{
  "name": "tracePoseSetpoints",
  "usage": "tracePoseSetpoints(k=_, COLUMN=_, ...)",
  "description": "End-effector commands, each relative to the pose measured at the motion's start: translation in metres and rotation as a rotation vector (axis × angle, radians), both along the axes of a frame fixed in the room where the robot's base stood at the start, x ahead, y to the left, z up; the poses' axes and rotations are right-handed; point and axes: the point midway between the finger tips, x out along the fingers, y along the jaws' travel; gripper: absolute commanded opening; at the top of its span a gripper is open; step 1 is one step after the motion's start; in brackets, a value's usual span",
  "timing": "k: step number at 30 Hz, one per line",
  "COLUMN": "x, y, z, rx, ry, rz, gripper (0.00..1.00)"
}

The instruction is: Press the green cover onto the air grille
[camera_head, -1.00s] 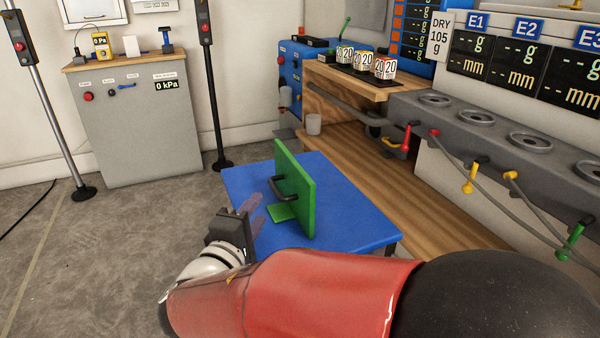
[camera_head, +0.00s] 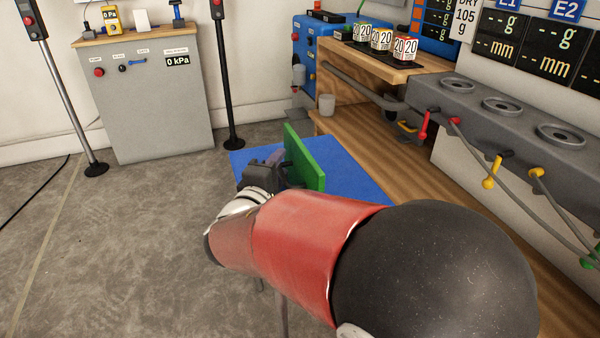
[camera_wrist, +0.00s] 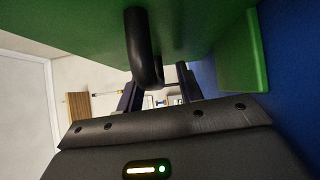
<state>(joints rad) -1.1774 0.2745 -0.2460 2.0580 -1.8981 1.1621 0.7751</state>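The green cover (camera_head: 303,160) stands upright on the blue table (camera_head: 355,180). Its green face also fills the top of the wrist view (camera_wrist: 205,25), where its dark bar handle (camera_wrist: 139,45) hangs towards my gripper (camera_wrist: 158,92). My gripper also shows in the head view (camera_head: 278,164), at the left side of the cover by the handle. The two fingers are apart, with a gap between them, and the handle's end is at or between them. I cannot tell whether they touch it. My arm hides the near part of the table. I cannot make out an air grille.
A wooden bench (camera_head: 375,160) and a grey unit with round rings (camera_head: 500,104) lie to the right. A grey cabinet (camera_head: 155,110) and a black post (camera_head: 226,90) stand at the back left. The floor (camera_head: 130,230) left of the table is clear.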

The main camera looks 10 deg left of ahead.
Motion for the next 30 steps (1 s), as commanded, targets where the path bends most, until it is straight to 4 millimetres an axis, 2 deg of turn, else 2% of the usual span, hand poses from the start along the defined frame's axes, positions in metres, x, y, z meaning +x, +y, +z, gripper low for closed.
tracePoseSetpoints(k=5, x=0.0, y=0.0, z=0.0, rx=0.0, ry=0.0, rz=0.0, gripper=0.36)
tracePoseSetpoints(k=14, x=0.0, y=0.0, z=0.0, rx=0.0, ry=0.0, rz=0.0, gripper=0.0)
tracePoseSetpoints(k=25, x=0.0, y=0.0, z=0.002, rx=0.001, ry=-0.001, rz=0.0, gripper=0.0)
tracePoseSetpoints(k=30, x=0.0, y=0.0, z=0.014, rx=0.004, ry=-0.002, rz=0.0, gripper=0.0)
